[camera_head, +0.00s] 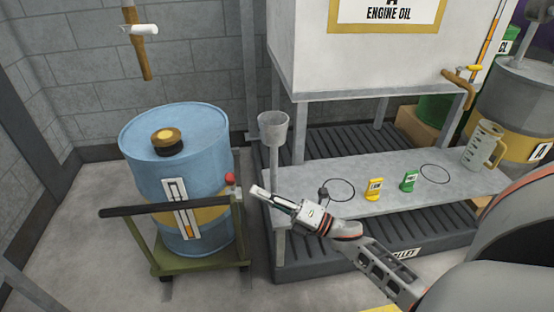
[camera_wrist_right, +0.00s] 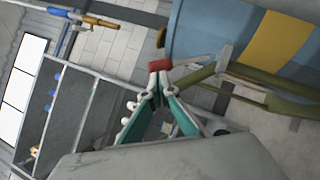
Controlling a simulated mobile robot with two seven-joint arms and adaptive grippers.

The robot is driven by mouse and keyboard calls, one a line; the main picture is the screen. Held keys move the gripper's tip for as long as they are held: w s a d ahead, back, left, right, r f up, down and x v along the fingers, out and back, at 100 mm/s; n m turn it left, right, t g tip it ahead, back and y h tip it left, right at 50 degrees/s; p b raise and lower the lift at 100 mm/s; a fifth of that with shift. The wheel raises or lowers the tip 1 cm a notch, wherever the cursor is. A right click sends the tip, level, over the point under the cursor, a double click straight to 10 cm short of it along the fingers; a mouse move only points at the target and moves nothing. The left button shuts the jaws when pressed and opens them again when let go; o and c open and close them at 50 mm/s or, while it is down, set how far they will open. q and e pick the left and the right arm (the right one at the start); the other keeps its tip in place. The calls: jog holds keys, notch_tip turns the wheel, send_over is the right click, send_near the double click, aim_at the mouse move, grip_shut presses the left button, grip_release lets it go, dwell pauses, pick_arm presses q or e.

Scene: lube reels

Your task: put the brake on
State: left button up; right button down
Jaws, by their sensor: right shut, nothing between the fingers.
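A blue drum (camera_head: 175,150) with a yellow band stands on a green cart (camera_head: 205,262) with a dark push bar (camera_head: 165,206). A red knob (camera_head: 230,179) shows at the cart's right side, beside the drum; I take it for the brake's handle. My right gripper (camera_head: 256,190) is shut and empty, pointing left toward the knob, with a small gap in the head view. In the right wrist view the red knob (camera_wrist_right: 159,66) appears just past the closed fingertips (camera_wrist_right: 153,90); I cannot tell whether they touch. My left gripper is not in view.
A grey bench (camera_head: 355,200) with a yellow tag (camera_head: 374,189) and a green tag (camera_head: 408,181) lies right of the drum. A grey funnel cup (camera_head: 273,127) stands between them. A clear jug (camera_head: 482,145) is at the bench's far right. Floor left of the cart is free.

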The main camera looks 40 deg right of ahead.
aim_at(231, 183)
jog(key=shift+x, duration=2.15)
